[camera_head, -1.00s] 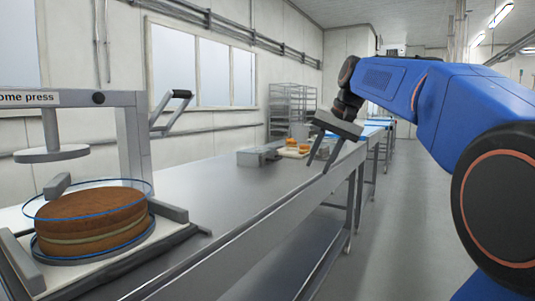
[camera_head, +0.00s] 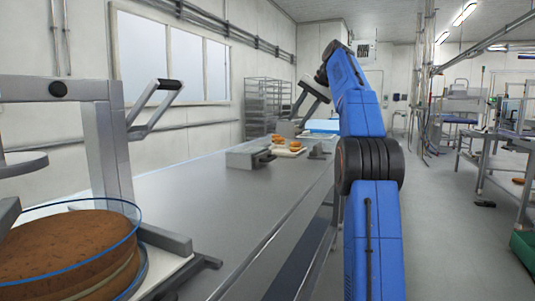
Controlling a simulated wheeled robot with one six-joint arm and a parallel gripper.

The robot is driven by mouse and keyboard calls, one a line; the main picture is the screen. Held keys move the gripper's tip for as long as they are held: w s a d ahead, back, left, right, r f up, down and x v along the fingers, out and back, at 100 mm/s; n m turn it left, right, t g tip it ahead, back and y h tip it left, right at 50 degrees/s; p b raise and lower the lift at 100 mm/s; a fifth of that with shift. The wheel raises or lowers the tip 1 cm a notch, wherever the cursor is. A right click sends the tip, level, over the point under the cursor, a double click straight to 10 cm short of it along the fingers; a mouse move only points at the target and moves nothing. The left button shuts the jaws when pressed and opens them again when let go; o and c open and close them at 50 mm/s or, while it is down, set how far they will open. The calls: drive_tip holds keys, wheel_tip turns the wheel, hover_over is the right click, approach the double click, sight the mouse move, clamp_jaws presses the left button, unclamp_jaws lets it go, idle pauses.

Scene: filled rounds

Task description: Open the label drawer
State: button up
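A grey metal box (camera_head: 243,154) with a dark handle (camera_head: 264,158) on its near right side stands on the long steel bench; it looks like the label drawer, but no label is readable. It looks closed. My gripper (camera_head: 304,113) is beyond the box and to its right, above the bench, apart from the handle. Its two fingers point down and look spread, with nothing seen between them. My blue arm reaches forward along the bench's right side.
A press (camera_head: 108,140) with a round layered cake (camera_head: 65,255) stands at the near left. A board with small round cakes (camera_head: 294,146) lies behind the box. The bench top (camera_head: 205,195) between is clear. A wire rack (camera_head: 268,100) stands at the back; open floor lies right.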

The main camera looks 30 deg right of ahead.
sight(272, 158)
drive_tip(key=x, duration=1.7)
drive_tip(key=shift+w+f, duration=0.1)
drive_tip(key=shift+f, duration=0.1)
clamp_jaws()
